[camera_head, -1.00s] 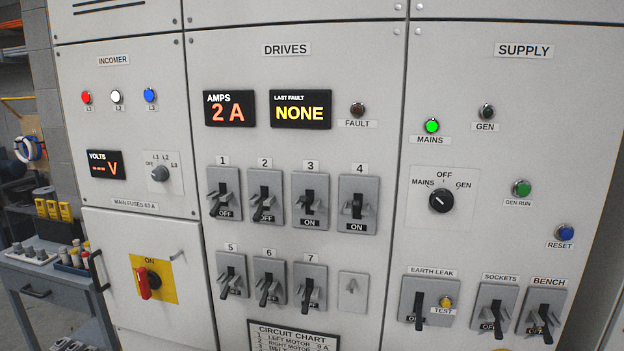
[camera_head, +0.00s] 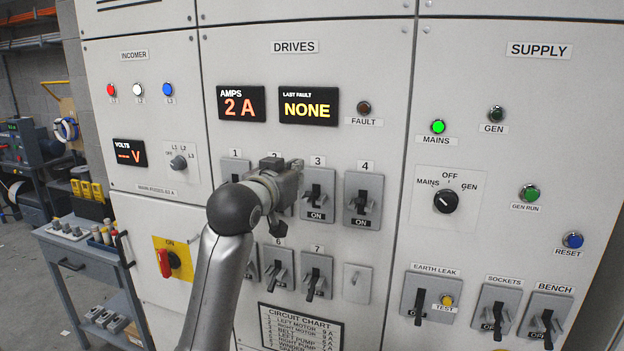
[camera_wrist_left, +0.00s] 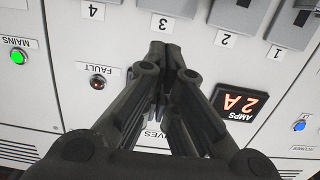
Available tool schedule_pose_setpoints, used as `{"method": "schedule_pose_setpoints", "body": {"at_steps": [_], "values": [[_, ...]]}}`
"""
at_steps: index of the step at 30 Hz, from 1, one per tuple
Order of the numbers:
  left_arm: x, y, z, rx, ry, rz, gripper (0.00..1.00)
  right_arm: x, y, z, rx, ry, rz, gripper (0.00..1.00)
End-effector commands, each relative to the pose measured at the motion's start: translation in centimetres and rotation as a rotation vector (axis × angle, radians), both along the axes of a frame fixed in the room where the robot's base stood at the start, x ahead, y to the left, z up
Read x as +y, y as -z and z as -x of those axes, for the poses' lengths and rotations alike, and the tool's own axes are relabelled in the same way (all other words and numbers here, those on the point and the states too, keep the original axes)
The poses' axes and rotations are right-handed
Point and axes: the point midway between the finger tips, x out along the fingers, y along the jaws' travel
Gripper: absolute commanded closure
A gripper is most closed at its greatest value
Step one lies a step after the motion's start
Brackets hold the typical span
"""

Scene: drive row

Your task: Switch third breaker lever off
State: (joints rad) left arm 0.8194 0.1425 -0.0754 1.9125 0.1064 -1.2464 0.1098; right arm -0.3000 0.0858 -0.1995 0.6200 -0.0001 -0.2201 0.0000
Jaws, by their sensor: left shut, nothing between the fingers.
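The third breaker (camera_head: 317,207) is a grey plate with a black lever (camera_head: 316,190) in the top DRIVES row. ON shows below its lever. In the upside-down wrist view, its plate (camera_wrist_left: 168,6) and label 3 (camera_wrist_left: 163,24) are at the top edge. My left gripper (camera_head: 294,178) is shut and empty, in front of breaker 2 and just left of the third lever in the head view. In the wrist view the closed fingertips (camera_wrist_left: 165,48) appear close to label 3; contact cannot be told. My right gripper is not in view.
Breaker 4 (camera_head: 362,210) also shows ON. Breaker 1 (camera_head: 235,167) and breaker 2 are mostly hidden by my arm. Breaker 7 (camera_head: 316,282) is below. The supply panel (camera_head: 480,150) on the right is unobstructed. A grey workbench (camera_head: 75,255) stands at left.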

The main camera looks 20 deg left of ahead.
Motion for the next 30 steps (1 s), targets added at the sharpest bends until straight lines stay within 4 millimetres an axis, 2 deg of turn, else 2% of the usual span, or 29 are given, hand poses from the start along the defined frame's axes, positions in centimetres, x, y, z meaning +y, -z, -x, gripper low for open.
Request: {"method": "schedule_pose_setpoints", "body": {"at_steps": [8, 13, 30], "values": [[0.0, 0.1, 0.0, 0.001, 0.0, 0.0, 1.0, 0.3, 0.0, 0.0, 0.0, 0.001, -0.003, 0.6], [0.0, 0.0, -1.0, 0.004, -0.001, 0.0, 1.0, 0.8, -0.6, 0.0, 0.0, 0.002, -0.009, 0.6], [-0.3, 0.7, -9.9, 0.005, 0.0, 0.001, 1.0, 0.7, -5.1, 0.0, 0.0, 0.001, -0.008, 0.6]]}}
